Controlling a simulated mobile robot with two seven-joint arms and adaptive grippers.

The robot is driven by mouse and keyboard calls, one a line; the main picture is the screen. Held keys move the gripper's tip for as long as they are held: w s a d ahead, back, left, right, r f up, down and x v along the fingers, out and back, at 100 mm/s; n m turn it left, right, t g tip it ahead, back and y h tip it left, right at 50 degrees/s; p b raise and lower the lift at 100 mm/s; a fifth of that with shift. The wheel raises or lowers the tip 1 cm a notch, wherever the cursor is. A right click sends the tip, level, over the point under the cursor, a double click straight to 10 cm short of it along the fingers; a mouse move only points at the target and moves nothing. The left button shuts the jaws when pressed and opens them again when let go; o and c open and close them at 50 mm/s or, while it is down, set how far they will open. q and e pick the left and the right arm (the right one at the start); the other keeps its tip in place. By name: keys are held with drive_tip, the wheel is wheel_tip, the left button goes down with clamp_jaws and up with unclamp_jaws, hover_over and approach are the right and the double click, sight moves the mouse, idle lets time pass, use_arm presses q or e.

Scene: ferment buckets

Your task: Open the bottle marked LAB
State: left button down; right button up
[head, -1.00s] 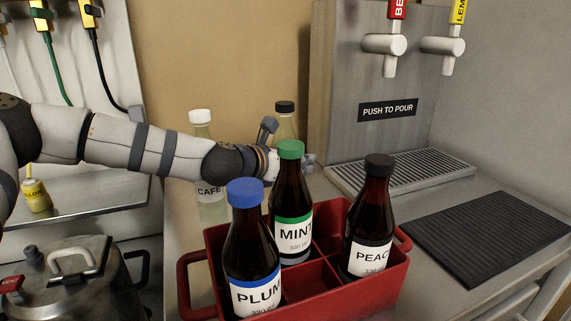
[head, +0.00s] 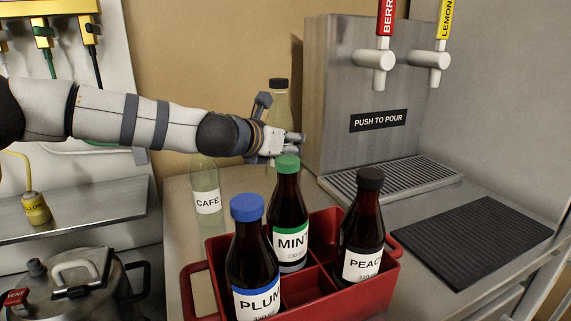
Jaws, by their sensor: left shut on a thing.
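My left gripper (head: 290,140) is shut on a pale, clear bottle with a black cap (head: 279,98) at the back of the counter. The bottle stands upright and looks raised; the gripper covers its middle, and its label does not show. No label reading LAB is readable. A second clear bottle, marked CAFE (head: 207,202), stands to the left on the counter, its top hidden behind my left arm. My right gripper is not in view.
A red crate (head: 213,262) in front holds dark bottles marked PLUM (head: 250,258), MINT (head: 288,215) and PEACH (head: 361,230). Behind it to the right stand a steel dispenser (head: 340,85) and drip tray (head: 395,180). A black ribbed mat (head: 470,235) lies bare at right.

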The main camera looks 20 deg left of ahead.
sight(289, 128)
use_arm(q)
wheel_tip(289, 128, up, 3)
drive_tip(key=shift+f, duration=0.1)
drive_tip(key=c, duration=1.9)
unclamp_jaws()
drive_tip(key=shift+c, duration=0.2)
clamp_jaws()
drive_tip(key=shift+f, duration=0.1)
